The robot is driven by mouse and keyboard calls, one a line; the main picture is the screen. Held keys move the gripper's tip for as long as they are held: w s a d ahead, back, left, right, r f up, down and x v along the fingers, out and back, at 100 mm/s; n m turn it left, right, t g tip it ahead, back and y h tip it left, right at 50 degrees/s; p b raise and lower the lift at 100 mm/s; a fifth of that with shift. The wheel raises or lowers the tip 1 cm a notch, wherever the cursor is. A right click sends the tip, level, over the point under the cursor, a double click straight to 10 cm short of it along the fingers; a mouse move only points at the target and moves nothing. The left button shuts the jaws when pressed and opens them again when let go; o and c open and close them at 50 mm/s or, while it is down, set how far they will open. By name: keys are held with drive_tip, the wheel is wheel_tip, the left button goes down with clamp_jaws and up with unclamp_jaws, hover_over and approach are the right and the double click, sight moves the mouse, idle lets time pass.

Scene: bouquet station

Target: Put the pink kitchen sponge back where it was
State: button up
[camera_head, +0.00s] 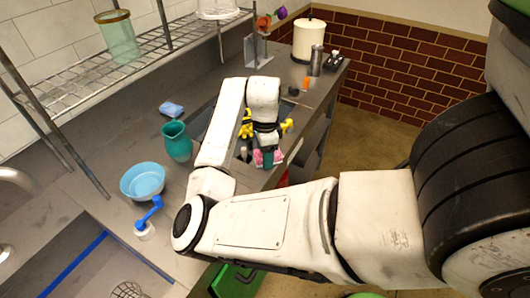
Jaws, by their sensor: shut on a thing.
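The pink kitchen sponge (277,157) is at the end of my arm, near the front edge of the counter. My gripper (267,158) is shut on it, pointing down. The gripper covers much of the sponge, and I cannot tell whether the sponge touches the surface below. Yellow items (287,125), perhaps gloves or flowers, show on both sides of my wrist, partly hidden by it.
On the counter (100,200), left of my arm, are a blue sponge (172,109), a teal jug (176,143), a light blue bowl (143,181) and a blue-handled brush (149,214). A white canister (308,40) and steel flask (316,61) stand at the back. A wire shelf (90,80) overhangs left.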

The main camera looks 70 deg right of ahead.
drive_tip(key=o, duration=1)
wheel_tip(320, 180, up, 12)
drive_tip(key=shift+r, duration=0.1)
idle(0.5)
